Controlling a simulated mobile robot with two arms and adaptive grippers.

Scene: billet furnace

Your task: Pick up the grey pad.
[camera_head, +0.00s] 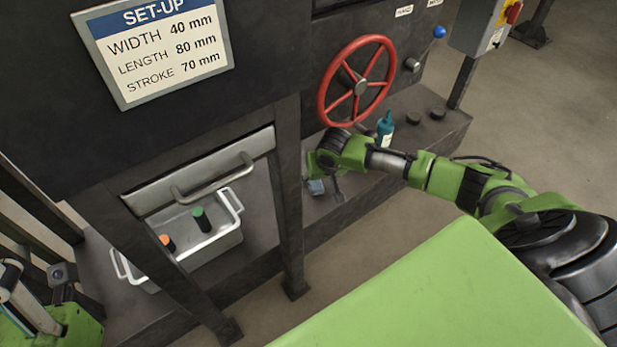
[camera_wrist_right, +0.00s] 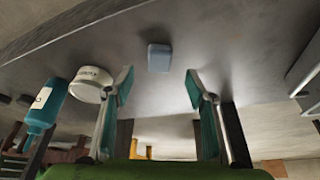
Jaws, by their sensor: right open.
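The grey pad (camera_wrist_right: 159,57) is a small blue-grey block lying on the dark metal surface, ahead of my right fingertips in the right wrist view. In the head view the pad (camera_head: 316,187) shows partly, beside and below the right gripper. My right gripper (camera_head: 324,188) is low over the ledge. In the wrist view its two teal-lined fingers (camera_wrist_right: 159,84) stand apart with nothing between them, and the pad lies roughly centred beyond the gap. Parts of my left arm show at the lower left of the head view, but I make out no left fingers.
A teal bottle (camera_head: 385,129) stands right of my right gripper. A white labelled tin (camera_wrist_right: 90,84) stands near it in the wrist view. A red handwheel (camera_head: 357,81) is above.

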